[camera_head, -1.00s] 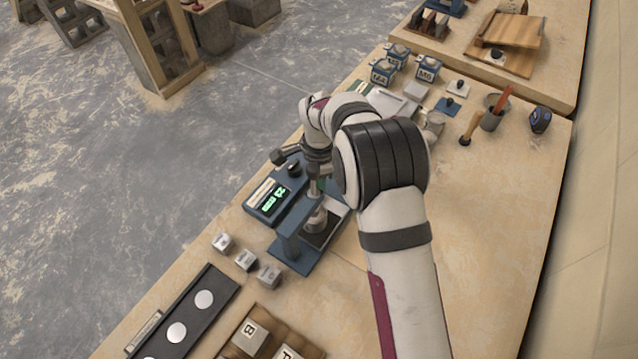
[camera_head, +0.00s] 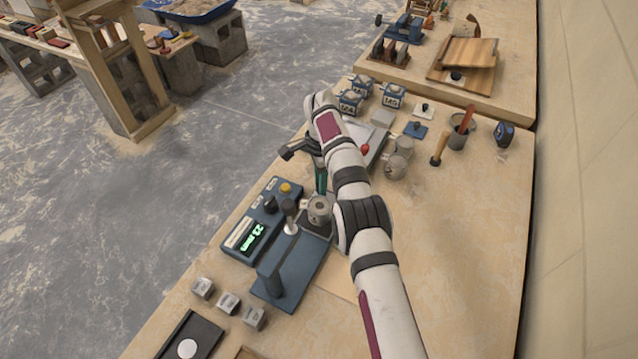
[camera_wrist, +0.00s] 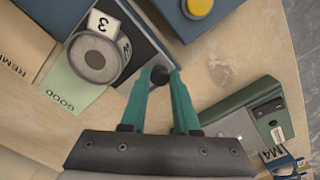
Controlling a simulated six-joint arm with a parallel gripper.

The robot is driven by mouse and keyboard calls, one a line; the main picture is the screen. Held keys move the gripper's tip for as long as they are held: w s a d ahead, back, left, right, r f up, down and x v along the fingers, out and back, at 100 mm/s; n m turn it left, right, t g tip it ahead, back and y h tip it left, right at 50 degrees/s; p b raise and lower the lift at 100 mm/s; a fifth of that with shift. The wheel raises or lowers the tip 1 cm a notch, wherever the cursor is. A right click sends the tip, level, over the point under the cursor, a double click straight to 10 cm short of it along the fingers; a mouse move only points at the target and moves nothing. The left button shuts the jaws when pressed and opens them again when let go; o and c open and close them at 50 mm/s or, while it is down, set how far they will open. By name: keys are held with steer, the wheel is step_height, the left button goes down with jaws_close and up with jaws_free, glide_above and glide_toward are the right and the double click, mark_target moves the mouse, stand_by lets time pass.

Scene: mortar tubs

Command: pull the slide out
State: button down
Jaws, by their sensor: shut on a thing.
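My gripper (camera_head: 321,180) has its teal fingers shut on the small black knob (camera_wrist: 159,75) at the end of the slide. The dark slide (camera_head: 316,229) sticks out of the blue tester (camera_head: 284,262) on the side toward my gripper. A round grey tub (camera_head: 319,208) stands upright on the slide, beside the tester's plunger (camera_head: 290,222) rather than under it. In the wrist view the tub (camera_wrist: 94,57) shows from above, with a white tag reading 3 beside it. Part of the slide is hidden by the tub and tester.
A blue box with a green display reading 23 mm (camera_head: 253,238) and a yellow button (camera_head: 285,188) adjoins the tester. Several grey cubes (camera_head: 228,303) lie in front. A grey-green tray (camera_head: 365,145) and grey cups (camera_head: 398,160) stand beyond my gripper.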

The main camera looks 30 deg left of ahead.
steer(key=shift+w, duration=0.25)
steer(key=c, duration=0.7)
jaws_free()
steer(key=shift+o, duration=0.2)
steer(key=shift+r, duration=0.1)
step_height(320, 180, up, 4)
steer(key=shift+r, duration=0.15)
steer(key=w+d+r, duration=0.1)
steer(key=d+r, duration=0.5)
steer(key=d, duration=0.5)
steer(key=shift+d+r, duration=0.3)
